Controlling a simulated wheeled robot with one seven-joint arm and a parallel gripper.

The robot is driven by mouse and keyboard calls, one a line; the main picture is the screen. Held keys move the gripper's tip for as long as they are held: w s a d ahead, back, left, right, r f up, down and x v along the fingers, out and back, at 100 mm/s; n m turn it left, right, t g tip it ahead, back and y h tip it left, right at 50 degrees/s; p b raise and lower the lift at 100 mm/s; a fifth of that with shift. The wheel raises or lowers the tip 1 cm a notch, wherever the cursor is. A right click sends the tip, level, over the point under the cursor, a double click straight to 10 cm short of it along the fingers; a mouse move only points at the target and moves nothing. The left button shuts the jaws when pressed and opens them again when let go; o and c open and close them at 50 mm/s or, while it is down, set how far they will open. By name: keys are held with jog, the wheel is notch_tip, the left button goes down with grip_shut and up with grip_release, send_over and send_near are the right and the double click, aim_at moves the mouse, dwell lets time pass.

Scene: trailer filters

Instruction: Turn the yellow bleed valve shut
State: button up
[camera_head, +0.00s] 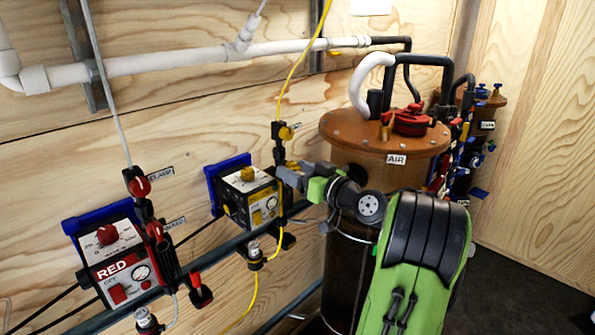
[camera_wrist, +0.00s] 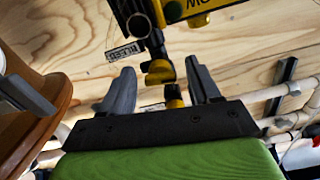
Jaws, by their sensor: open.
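The yellow bleed valve (camera_wrist: 160,71) shows in the wrist view as a yellow handle on a black body, beside a small white label. It lies between the tips of my open gripper (camera_wrist: 160,66), with a gap visible on each side. I cannot tell whether the tips are level with the handle in depth. In the head view my gripper (camera_head: 284,173) covers most of this spot, just right of the yellow control box (camera_head: 251,196). A second yellow valve handle (camera_head: 287,132) sits higher on the same line; it also shows in the wrist view (camera_wrist: 173,96).
A brown canister lid (camera_head: 375,135) labelled AIR stands close on the right, with a red knob and hoses. A red control box (camera_head: 113,262) with red valves is at the lower left. A white pipe (camera_head: 170,62) crosses the plywood wall above.

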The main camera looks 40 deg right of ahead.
jog(key=c, duration=1)
jog(key=shift+m, duration=0.8)
jog(key=shift+c, duration=0.2)
jog(key=o, duration=1)
jog(key=shift+o, duration=0.2)
jog(key=shift+s, duration=0.1)
jog(key=s, duration=1.5)
jog(key=shift+s+d, duration=0.2)
jog(key=shift+s, duration=0.1)
